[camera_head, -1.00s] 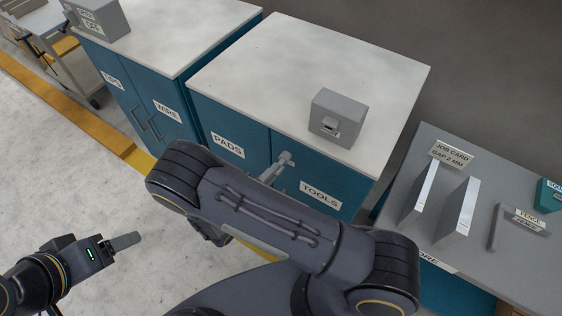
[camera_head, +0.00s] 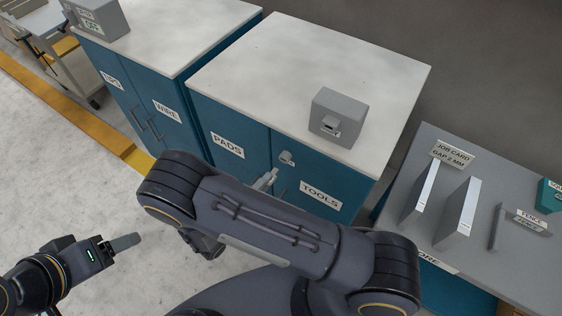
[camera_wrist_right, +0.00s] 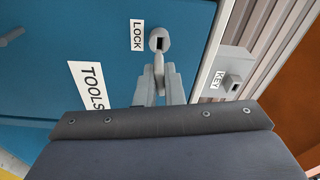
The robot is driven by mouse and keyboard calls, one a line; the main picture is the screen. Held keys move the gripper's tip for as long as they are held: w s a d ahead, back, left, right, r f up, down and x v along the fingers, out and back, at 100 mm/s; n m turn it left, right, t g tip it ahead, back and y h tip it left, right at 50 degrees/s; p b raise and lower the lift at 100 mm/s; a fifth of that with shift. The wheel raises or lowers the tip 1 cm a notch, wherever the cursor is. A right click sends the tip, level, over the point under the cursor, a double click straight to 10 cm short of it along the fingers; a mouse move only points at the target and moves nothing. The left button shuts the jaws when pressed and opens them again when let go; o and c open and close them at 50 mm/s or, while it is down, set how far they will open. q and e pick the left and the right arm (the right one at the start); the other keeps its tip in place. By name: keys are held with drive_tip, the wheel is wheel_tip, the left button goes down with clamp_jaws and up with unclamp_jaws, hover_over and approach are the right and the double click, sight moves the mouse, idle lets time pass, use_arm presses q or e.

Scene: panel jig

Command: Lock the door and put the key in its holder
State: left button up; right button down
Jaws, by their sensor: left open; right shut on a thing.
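The TOOLS door (camera_head: 310,178) of the teal cabinet looks shut. My right gripper (camera_head: 268,180) is shut on the grey key (camera_wrist_right: 159,64), just in front of the lock. The key's tip appears out of the keyhole, with a small gap in the head view. The key holder (camera_head: 338,118), a grey slotted box, stands on the cabinet top; its KEY label (camera_wrist_right: 217,80) shows in the wrist view. My left gripper (camera_head: 125,241) is open, low at left.
The white cabinet top (camera_head: 300,60) is clear around the holder. A grey bench (camera_head: 480,195) at right carries upright plates, a job card and a fence piece. A second cabinet (camera_head: 165,45) stands to the left. Door handles stick out near my right arm.

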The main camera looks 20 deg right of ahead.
drive_tip(key=s+d+r, duration=0.2)
drive_tip(key=s+r, duration=0.2)
drive_tip(key=r, duration=0.4)
drive_tip(key=s+d+r+p, duration=0.1)
drive_tip(key=s+d+r, duration=0.2)
drive_tip(key=r, duration=0.6)
drive_tip(key=shift+s+d+r, duration=0.25)
drive_tip(key=shift+s, duration=0.45)
drive_tip(key=shift+w+d+m, duration=0.5)
drive_tip(key=shift+w+d, duration=0.4)
drive_tip(key=shift+d, duration=0.25)
drive_tip(key=shift+w+d+m, duration=0.5)
drive_tip(key=shift+w+d, duration=0.4)
drive_tip(key=shift+d, duration=0.25)
drive_tip(key=shift+x, duration=1.65)
drive_tip(key=c, duration=1.5)
unclamp_jaws()
drive_tip(key=shift+w+a, duration=0.1)
drive_tip(key=shift+w, duration=0.05)
drive_tip(key=shift+o, duration=0.2)
